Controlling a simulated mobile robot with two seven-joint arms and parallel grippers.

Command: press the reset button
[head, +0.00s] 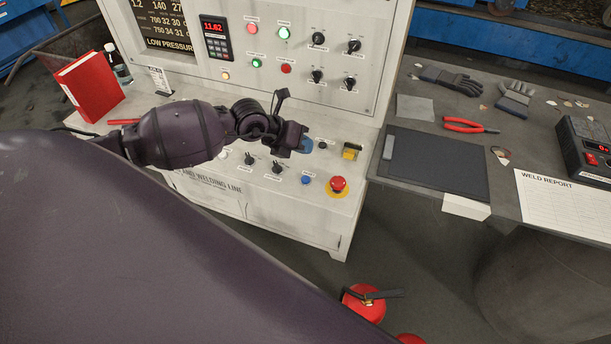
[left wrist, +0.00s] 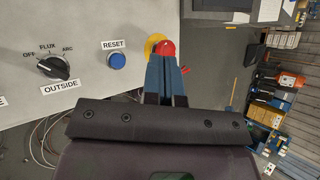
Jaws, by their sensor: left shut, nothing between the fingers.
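The reset button is a round blue button (head: 305,180) on the sloping console of the welding cabinet. In the left wrist view the blue button (left wrist: 117,61) sits under a label reading RESET, left of my fingers. My left gripper (head: 306,146) is over the console, beyond the blue button in the head view and apart from it. In the left wrist view its blue fingers (left wrist: 166,66) are together and empty, and their tips overlap the lower part of the red emergency stop. Nothing covers the blue button in either view. My right gripper is out of view.
The red emergency stop (head: 338,184) on its yellow ring is close to the right of the blue button. Black rotary knobs (head: 278,167) are to its left. A yellow-and-black switch (head: 351,152) sits farther back. A grey workbench (head: 500,200) stands at right.

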